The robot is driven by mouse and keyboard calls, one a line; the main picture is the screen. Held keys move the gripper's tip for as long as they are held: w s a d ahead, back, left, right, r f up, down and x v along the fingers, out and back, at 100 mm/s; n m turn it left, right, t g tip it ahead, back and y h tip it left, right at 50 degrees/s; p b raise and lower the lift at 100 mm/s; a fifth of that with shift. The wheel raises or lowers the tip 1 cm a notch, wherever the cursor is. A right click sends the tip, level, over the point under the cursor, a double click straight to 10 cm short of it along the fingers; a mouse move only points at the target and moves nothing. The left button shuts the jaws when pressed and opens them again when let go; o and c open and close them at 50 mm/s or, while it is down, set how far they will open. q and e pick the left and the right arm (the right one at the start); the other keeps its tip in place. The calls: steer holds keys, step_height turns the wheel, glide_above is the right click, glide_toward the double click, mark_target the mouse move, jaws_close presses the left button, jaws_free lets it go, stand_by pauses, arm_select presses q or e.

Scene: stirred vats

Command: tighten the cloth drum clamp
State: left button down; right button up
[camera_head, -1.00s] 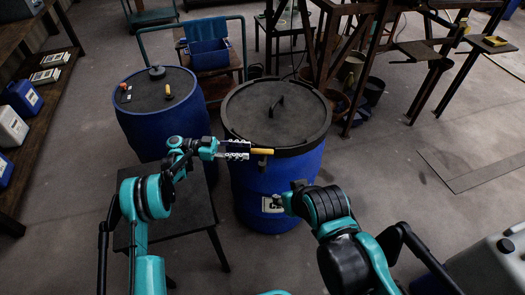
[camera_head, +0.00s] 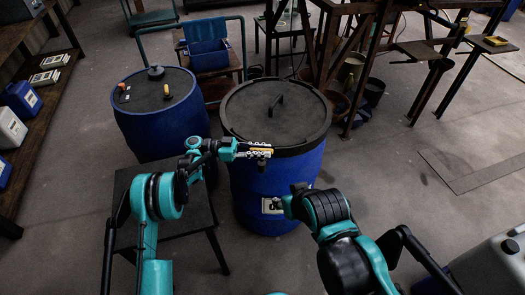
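The blue cloth drum (camera_head: 262,185) stands in the middle with a dark lid (camera_head: 262,100) and a dark clamp ring (camera_head: 312,142) around its rim. The clamp's yellow lever (camera_head: 262,150) is at the front left of the rim. My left gripper (camera_head: 260,149) has its fingers on either side of the lever, one above and one below. I cannot tell whether they press on it. My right gripper (camera_head: 281,204) is low in front of the drum, by its white label (camera_head: 270,206). Its fingers are mostly hidden by its own arm.
A second blue drum (camera_head: 160,130) stands at the left, with small items on its top. A dark low table (camera_head: 170,215) is under my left arm. A rusty frame (camera_head: 365,60) stands behind at the right. A grey container (camera_head: 490,265) is at the lower right. Floor is open at right.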

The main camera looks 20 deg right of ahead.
arm_select(q)
steer(key=shift+f+m+g+y+b, duration=0.15)
steer(key=shift+m+g+y+b, duration=0.25)
steer(key=shift+m+g+b, duration=0.45)
steer(key=shift+g, duration=0.65)
steer(key=c, duration=1.4)
jaws_free()
steer(key=shift+a, duration=0.1)
steer(key=v, duration=0.7)
steer(key=shift+w+a+r, duration=0.15)
steer(key=shift+r, duration=0.1)
